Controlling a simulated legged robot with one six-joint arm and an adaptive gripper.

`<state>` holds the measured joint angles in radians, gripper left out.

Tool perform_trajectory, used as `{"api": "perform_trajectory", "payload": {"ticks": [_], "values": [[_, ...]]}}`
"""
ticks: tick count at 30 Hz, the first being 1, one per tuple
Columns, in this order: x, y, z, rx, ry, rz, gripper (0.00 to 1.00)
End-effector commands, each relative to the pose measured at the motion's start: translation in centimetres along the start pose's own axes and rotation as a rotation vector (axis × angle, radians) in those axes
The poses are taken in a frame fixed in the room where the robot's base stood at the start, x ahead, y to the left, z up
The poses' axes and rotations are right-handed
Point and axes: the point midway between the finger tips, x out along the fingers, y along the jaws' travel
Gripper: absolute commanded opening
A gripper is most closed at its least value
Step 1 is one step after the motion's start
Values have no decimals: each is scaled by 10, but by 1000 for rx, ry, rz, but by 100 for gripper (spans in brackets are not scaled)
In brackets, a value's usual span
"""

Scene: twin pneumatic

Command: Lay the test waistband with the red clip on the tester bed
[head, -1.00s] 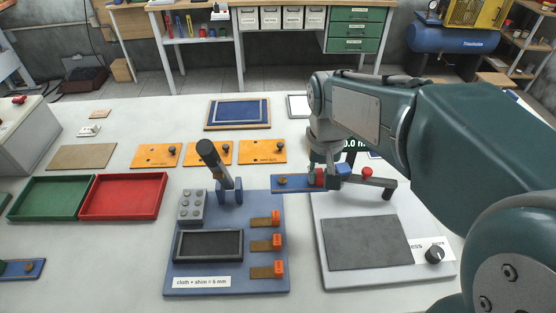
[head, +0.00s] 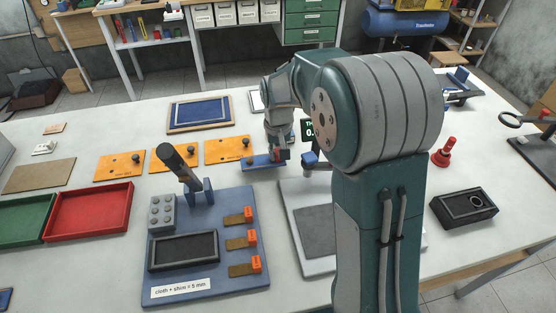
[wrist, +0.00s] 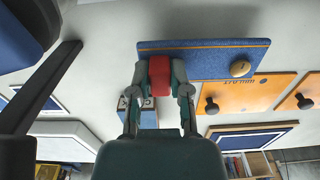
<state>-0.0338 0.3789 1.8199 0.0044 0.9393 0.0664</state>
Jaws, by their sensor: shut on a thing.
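The test waistband (head: 258,162) is a dark blue strip with a round brass button. The red clip (wrist: 159,75) on its edge sits between the two fingertips of my gripper (wrist: 159,88) in the wrist view. My gripper (head: 281,154) is shut on the clip and holds the strip in the head view, beyond the tester's far left corner. The tester bed (head: 314,228) is a dark grey pad on a white base (head: 292,228). My arm covers much of the tester's right side.
A blue fixture board (head: 206,282) with an upright black-handled lever (head: 176,160) stands to the left. Orange plates (head: 228,151) lie behind it. Red (head: 92,208) and green trays (head: 22,218) are at far left. A black box (head: 464,208) and red stamp (head: 444,152) stand right.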

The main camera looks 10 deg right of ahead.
Motion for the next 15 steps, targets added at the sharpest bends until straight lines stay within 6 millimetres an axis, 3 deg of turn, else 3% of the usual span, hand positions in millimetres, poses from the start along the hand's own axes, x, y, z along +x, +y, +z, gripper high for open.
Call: {"api": "perform_trajectory", "payload": {"ticks": [5,15], "values": [[27,0,2,0,-5,0,0],[30,0,2,0,-3,0,0]]}}
